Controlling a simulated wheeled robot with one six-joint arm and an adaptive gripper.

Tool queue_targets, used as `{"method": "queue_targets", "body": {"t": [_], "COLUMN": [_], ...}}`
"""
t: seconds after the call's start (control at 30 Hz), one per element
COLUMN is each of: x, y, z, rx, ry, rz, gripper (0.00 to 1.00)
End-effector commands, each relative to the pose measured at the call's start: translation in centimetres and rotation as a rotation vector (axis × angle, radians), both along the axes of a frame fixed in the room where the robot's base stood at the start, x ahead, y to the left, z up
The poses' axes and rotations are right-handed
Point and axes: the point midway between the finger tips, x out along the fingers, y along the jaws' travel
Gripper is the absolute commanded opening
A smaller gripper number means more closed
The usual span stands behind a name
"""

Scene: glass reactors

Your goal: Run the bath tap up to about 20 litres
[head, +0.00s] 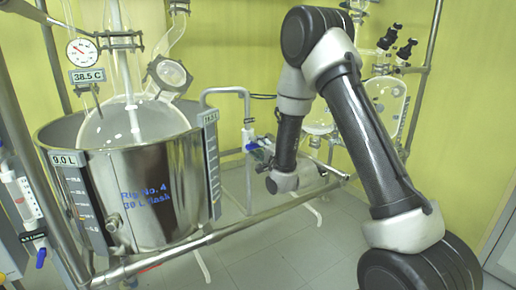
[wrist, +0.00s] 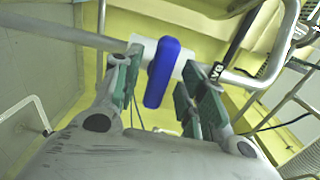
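The bath tap is a white valve body (head: 248,135) on a bent steel pipe (head: 240,92) that arches to the bath's right rim. Its blue handle (wrist: 160,72) stands between my gripper's green finger pads in the wrist view. My gripper (wrist: 160,88) is open around the handle, with a gap visible at the right pad; contact on the left I cannot tell. In the head view my gripper (head: 266,152) is at the tap, largely hiding the handle. The steel bath (head: 150,205) holds a round glass flask (head: 130,122). The left plate (head: 63,160) reads 9.0 L; the right plate (head: 209,118) is too small to read surely.
A steel rail (head: 265,214) runs in front of the bath and under my arm. A dial thermometer (head: 82,52) hangs above a 38.5 C plate (head: 87,76). Glassware (head: 385,100) stands at the right. Another blue-handled valve (head: 41,257) is at lower left.

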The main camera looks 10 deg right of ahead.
Motion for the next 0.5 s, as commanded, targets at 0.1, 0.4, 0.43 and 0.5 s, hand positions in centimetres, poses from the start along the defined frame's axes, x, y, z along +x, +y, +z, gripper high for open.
{"method": "queue_targets", "body": {"t": [0.1, 0.4, 0.43, 0.5], "x": [0.0, -3.0, -3.6, -4.7], "y": [0.0, -1.0, -1.2, -1.5], "z": [0.0, -0.1, -0.1, -0.1], "rx": [0.000, -0.001, -0.002, -0.002], "ry": [0.001, 0.004, 0.003, 0.003], "rz": [0.000, 0.000, 0.000, 0.000], "gripper": [0.41, 0.41, 0.41, 0.41]}}
